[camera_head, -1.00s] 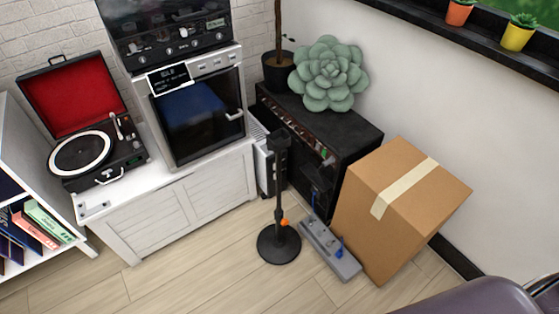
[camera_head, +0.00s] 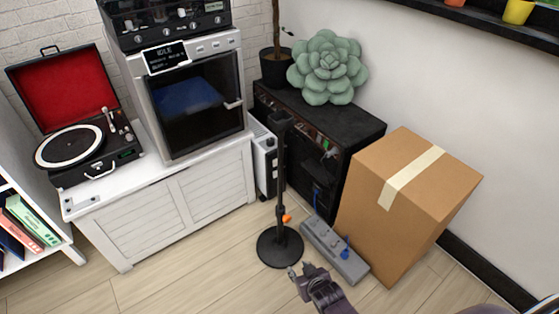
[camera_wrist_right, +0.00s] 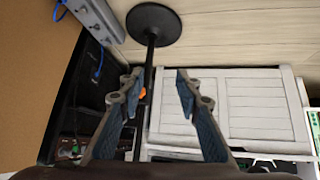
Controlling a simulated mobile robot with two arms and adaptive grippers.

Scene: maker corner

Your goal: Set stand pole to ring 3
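The stand has a round black base (camera_head: 280,248) on the floor and a black upright pole (camera_head: 281,180). A small orange part (camera_head: 287,218) sits low on the pole. Ring marks on the pole are too small to make out. My right gripper (camera_head: 300,269) is just in front of and to the right of the base, empty. In the wrist view the right gripper (camera_wrist_right: 157,80) has its blue-padded fingers apart. There the pole (camera_wrist_right: 150,65) and the orange part (camera_wrist_right: 142,93) show beyond the gap, nearer the left finger. My left gripper is not in view.
A black cabinet (camera_head: 340,150) and a white cabinet (camera_head: 170,220) stand behind. Floor in front of the stand is open.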

